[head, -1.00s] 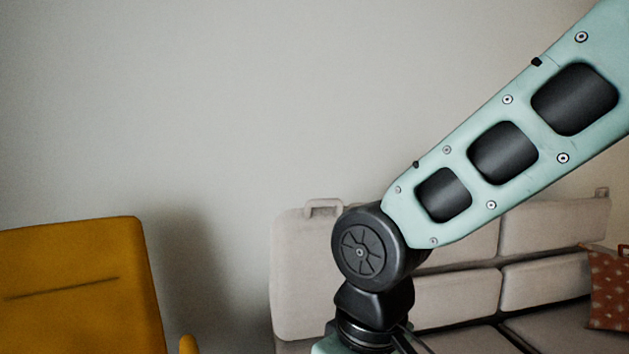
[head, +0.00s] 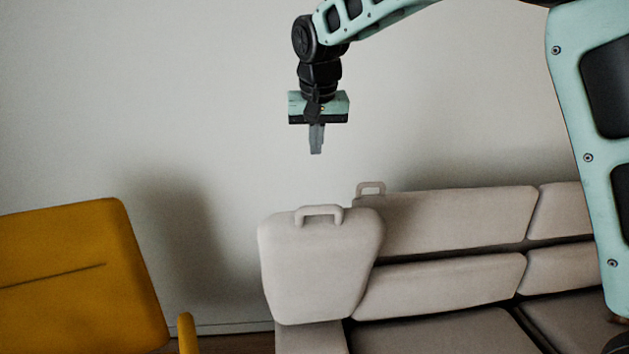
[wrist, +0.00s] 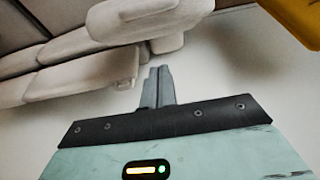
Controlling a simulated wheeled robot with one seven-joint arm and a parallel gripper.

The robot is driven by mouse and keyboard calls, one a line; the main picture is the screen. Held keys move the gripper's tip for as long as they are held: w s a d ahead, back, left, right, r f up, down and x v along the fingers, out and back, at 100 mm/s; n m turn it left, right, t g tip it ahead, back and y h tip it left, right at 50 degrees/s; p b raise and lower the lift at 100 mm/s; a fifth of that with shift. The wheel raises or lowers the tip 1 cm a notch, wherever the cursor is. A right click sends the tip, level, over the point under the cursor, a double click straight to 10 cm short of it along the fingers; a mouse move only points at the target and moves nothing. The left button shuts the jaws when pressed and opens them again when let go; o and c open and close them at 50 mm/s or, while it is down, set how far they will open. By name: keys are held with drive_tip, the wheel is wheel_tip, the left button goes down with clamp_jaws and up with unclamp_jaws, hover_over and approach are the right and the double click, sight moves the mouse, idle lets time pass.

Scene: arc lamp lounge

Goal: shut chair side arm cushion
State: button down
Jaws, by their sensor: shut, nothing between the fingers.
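The chair side arm cushion (head: 315,262) is a light beige padded block at the sofa's left end, on the side of the yellow chair. It stands raised above the sofa's end, with a loop handle (head: 319,211) on its top edge. In the wrist view a pale cushion, likely this one, is at the top (wrist: 165,20). My gripper (head: 317,150) is shut and empty, pointing down. It appears above the handle in the head view, apart from it; the depth between them is hard to tell. Its fingers also show in the wrist view (wrist: 159,72).
The beige sofa back (head: 460,220) runs to the right, with a second small handle (head: 370,186) at its left corner. A yellow chair (head: 70,280) stands at the left, with a gap between it and the sofa. A bare wall (head: 180,90) is behind.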

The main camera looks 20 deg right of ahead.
drive_tip(key=p, duration=0.4)
hover_over(316, 221)
drive_tip(key=w, duration=0.3)
drive_tip(key=f, duration=0.9)
drive_tip(key=shift+w+d, duration=0.1)
drive_tip(key=shift+d, duration=0.25)
drive_tip(key=s, duration=0.1)
drive_tip(key=f, duration=0.1)
drive_tip(key=s, duration=0.1)
drive_tip(key=shift+s+a+f+p, duration=0.25)
drive_tip(key=shift+s+a+p, duration=0.05)
drive_tip(key=shift+s+p, duration=0.1)
drive_tip(key=shift+s+f, duration=0.2)
drive_tip(key=shift+a+f, duration=0.1)
drive_tip(key=shift+f, duration=0.05)
